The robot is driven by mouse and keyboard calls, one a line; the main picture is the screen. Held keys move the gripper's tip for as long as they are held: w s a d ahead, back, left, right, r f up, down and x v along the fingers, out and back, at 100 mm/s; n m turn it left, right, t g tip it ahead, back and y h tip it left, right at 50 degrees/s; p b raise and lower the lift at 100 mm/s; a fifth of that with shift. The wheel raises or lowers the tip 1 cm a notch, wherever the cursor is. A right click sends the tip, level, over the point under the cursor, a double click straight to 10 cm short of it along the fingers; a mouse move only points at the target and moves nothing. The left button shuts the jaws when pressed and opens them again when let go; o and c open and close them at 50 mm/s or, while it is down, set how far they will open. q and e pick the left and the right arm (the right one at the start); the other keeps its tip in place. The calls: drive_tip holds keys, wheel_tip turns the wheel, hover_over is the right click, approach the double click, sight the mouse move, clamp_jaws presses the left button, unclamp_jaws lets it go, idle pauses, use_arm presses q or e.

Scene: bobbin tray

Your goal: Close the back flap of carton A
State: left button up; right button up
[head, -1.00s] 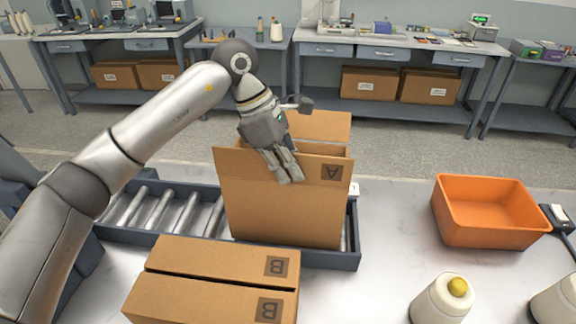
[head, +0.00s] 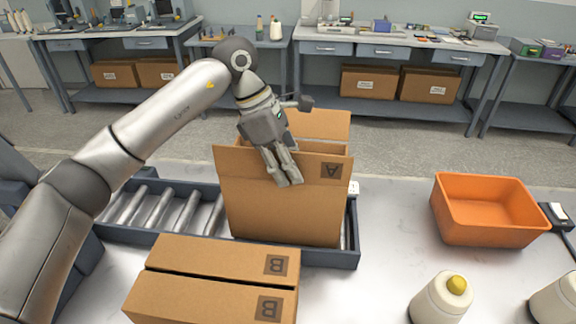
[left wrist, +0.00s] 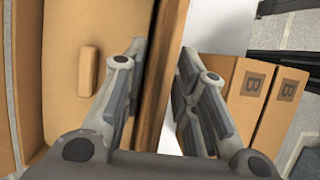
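Carton A (head: 285,212) stands on the roller conveyor with its top open. Its front flap (head: 240,162) stands up toward me, with an upside-down A label. The back flap (head: 325,125) stands raised behind the opening. My left gripper (head: 286,183) is at the front flap's upper edge, its fingers pointing down and overlapping that flap in the head view. In the left wrist view its fingers (left wrist: 162,55) are apart, with the cardboard edge (left wrist: 158,85) showing between them. Whether they touch it I cannot tell. My right gripper is not in view.
Carton B (head: 215,262) lies in front of the conveyor (head: 165,212). The table between carton A and the bin is mostly clear. Benches stand behind.

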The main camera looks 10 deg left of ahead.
use_arm(q)
drive_tip(key=v, duration=1.2)
drive_tip(key=shift+c, duration=0.3)
